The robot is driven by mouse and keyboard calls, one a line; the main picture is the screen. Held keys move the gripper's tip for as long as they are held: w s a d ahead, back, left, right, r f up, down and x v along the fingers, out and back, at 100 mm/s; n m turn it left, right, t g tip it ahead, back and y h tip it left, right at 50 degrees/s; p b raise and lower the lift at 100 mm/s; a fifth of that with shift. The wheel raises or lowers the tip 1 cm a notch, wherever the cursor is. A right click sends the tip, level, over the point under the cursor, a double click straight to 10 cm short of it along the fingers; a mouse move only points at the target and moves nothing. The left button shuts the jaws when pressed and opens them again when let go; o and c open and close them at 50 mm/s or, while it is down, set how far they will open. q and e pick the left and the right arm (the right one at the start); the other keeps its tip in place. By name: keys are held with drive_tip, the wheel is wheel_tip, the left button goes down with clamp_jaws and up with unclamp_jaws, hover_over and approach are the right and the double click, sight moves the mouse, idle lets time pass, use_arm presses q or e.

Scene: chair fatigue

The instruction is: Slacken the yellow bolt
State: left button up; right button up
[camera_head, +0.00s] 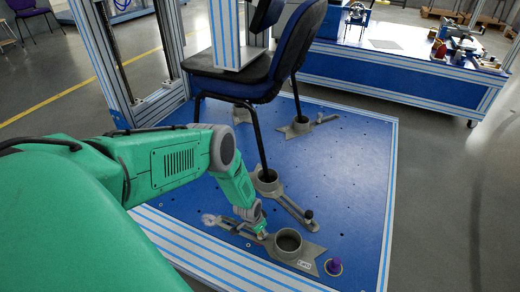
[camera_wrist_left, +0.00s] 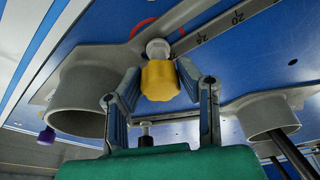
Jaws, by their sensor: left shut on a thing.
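The yellow bolt (camera_wrist_left: 160,82) is a ribbed knob below a pale round nut or washer in the left wrist view, at the grey metal clamp with a marked scale. My left gripper (camera_wrist_left: 158,90) has its two blue-grey fingers on either side of the bolt, with the tips against it, shut on it. In the head view my left gripper (camera_head: 262,230) reaches down to the grey clamp (camera_head: 288,243) with a round cup near the front of the blue platform. The gripper largely hides the bolt there. My right gripper is not in view.
A purple knob (camera_head: 333,266) stands right of the front clamp. A dark chair (camera_head: 240,80) stands on the blue platform (camera_head: 350,170), one leg in another clamp cup (camera_head: 267,180). A striped frame post rises at left. A blue workbench (camera_head: 400,75) is behind.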

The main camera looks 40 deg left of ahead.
use_arm(q)
drive_tip(key=shift+s+n, duration=0.1)
drive_tip(key=shift+n, duration=0.4)
drive_tip(key=shift+d+n+y, duration=0.15)
drive_tip(key=shift+n+y, duration=0.15)
drive_tip(key=shift+n, duration=0.5)
drive_tip(key=shift+n+y, duration=0.3)
drive_tip(key=shift+n, duration=0.9)
drive_tip(key=shift+f, duration=0.1)
drive_tip(key=shift+f+n+b, duration=0.1)
drive_tip(key=shift+n+b, duration=0.55)
drive_tip(key=shift+n, duration=0.25)
drive_tip(key=shift+s+n+g+y, duration=0.1)
drive_tip(key=shift+n+g+y, duration=0.3)
drive_tip(key=shift+n, duration=0.7)
